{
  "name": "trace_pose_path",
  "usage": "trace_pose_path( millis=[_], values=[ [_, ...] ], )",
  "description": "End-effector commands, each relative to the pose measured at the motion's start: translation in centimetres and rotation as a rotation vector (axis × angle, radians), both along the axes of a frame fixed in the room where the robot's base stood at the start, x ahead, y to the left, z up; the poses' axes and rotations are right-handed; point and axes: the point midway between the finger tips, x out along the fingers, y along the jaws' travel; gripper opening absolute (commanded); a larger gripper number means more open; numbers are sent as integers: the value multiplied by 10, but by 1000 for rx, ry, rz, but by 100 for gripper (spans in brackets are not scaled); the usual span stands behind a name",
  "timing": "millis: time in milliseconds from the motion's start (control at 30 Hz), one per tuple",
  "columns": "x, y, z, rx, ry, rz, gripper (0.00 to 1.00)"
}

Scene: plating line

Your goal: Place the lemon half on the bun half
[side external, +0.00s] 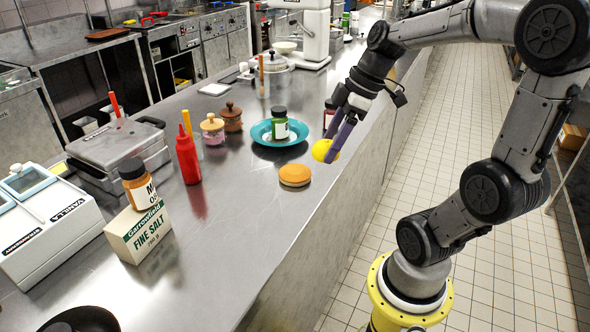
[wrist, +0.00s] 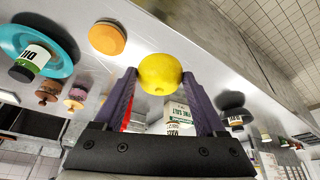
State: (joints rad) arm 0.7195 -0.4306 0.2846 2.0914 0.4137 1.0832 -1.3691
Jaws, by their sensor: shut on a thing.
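The lemon half (side external: 326,150) is yellow and held between the two purple fingers of my gripper (side external: 336,143). In the wrist view the lemon half (wrist: 160,74) sits at the fingertips of my gripper (wrist: 159,78), with a finger on each side. The bun half (side external: 295,175) is a round orange-brown piece lying on the steel counter, to the lower left of the held lemon in the side view. In the wrist view the bun half (wrist: 108,38) is to the upper left of the lemon, apart from it.
A teal plate (side external: 262,141) with a green jar (side external: 280,123) stands behind the bun. A red bottle (side external: 187,155), a salt box (side external: 138,232) and wooden-lidded jars (side external: 213,129) stand to the left. The counter (side external: 262,215) is clear around the bun, and its edge is near on the right.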

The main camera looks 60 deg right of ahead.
Motion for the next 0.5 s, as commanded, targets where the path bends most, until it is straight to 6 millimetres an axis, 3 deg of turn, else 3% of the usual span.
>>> trace_pose_path(
  millis=[267,500],
  values=[
    [-2,-22,0,1,1,-82,16],
    [40,-43,-23,4,3,-79,16]
  ],
)
